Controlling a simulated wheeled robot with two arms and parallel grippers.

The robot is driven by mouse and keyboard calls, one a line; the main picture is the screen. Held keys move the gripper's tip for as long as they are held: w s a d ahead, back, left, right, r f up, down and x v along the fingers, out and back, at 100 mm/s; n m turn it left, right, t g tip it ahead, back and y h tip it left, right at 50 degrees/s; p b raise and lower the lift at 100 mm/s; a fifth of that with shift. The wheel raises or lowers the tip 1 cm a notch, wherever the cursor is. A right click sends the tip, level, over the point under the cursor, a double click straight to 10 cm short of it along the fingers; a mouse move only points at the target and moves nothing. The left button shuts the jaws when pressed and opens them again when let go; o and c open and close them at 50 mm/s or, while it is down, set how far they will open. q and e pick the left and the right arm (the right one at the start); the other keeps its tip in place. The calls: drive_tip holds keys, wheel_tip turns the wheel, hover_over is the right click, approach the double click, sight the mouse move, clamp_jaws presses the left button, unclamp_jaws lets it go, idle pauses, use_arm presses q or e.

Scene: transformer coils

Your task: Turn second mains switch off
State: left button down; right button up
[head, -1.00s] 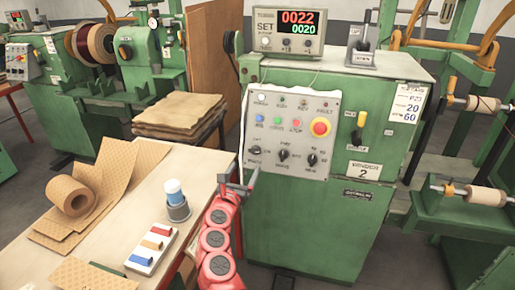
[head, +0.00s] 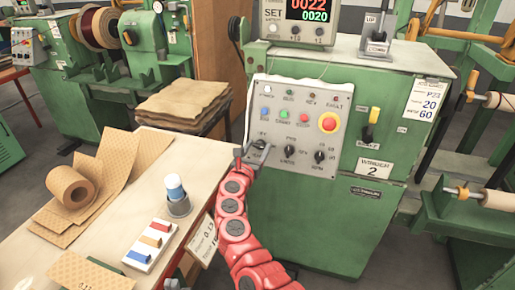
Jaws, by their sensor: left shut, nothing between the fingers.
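The green machine marked Winder 2 (head: 330,215) carries a grey control panel (head: 299,102). Along the panel's lower edge are black rotary switches: a left one (head: 259,143) partly hidden by my gripper, a middle one (head: 289,152) and a right one (head: 320,156). Their small labels are too blurred to read, so I cannot tell which is the mains switch. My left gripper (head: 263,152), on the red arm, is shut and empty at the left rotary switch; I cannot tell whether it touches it. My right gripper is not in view.
A red button (head: 328,122) on a yellow base and a yellow-handled lever (head: 371,122) sit to the right. A display box (head: 300,22) stands on top.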

clamp_jaws()
drive_tip(key=shift+r+n+y+p, duration=0.1)
drive_tip(key=shift+n+y+p, duration=0.4)
drive_tip(key=shift+n+p, duration=0.6)
drive_tip(key=n+y+p, duration=0.2)
drive_tip(key=n+p, duration=0.3)
drive_tip(key=p, duration=0.2)
drive_tip(key=n+g+y+p, duration=0.1)
drive_tip(key=n+y+p, duration=0.1)
drive_tip(key=n+p, duration=0.4)
drive_tip(key=n+g+y+p, duration=0.1)
drive_tip(key=n+p, duration=0.4)
drive_tip(key=p, duration=0.3)
drive_tip(key=shift+d+r+y, duration=0.2)
drive_tip(key=shift+r+y, duration=0.1)
drive_tip(key=shift+y, duration=0.1)
drive_tip(key=shift+f+n+g+p, duration=0.1)
drive_tip(key=shift+n+g+p, duration=0.4)
drive_tip(key=shift+n+p, duration=0.5)
drive_tip(key=shift+f+n+p, duration=0.1)
drive_tip(key=shift+n+p, duration=0.25)
drive_tip(key=shift+n, duration=0.05)
drive_tip(key=shift+o, duration=2)
unclamp_jaws()
